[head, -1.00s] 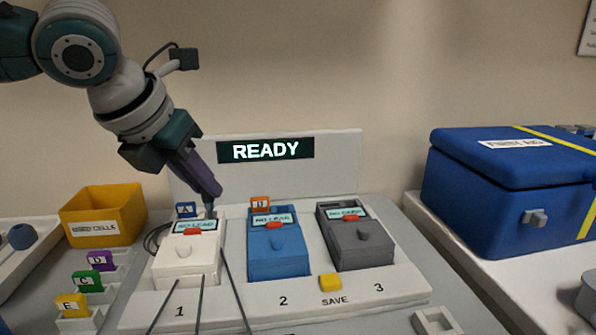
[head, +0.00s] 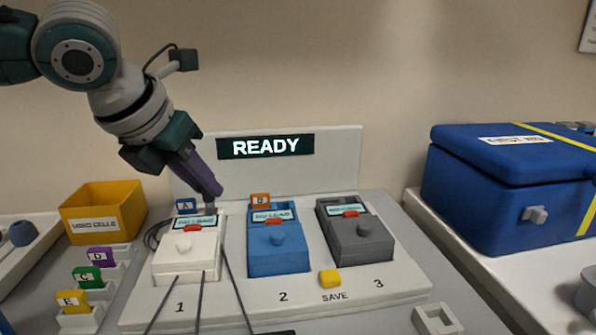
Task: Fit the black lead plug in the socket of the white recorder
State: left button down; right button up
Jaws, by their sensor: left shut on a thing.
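The white recorder (head: 187,256) stands at place 1 on the pale stand, with a small lit screen whose text I cannot read clearly. My left gripper (head: 212,194) reaches down from the upper left to the recorder's back right corner. It is shut on the black lead plug (head: 209,210), which is mostly hidden by the fingers. The plug is at the recorder's back edge, by the screen; I cannot tell whether it is in the socket. A dark cable loop (head: 153,236) lies at the recorder's left. My right gripper is not identifiable in view.
A blue recorder (head: 278,256) and a grey recorder (head: 364,248) stand to the right, with a yellow button (head: 330,278) in front. An orange tag B (head: 260,201) is at the blue one. A yellow bin (head: 103,212) is left, a blue box (head: 500,190) right.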

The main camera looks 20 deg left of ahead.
pick_arm(q)
jog(key=shift+f, duration=0.65)
dwell(1.0)
jog(key=shift+f, duration=0.2)
dwell(1.6)
jog(key=c, duration=1.1)
grip_release()
jog(key=shift+p, duration=0.35)
jog(key=shift+r+p, duration=2.05)
jog(key=shift+p, duration=0.75)
jog(key=shift+o, duration=0.5)
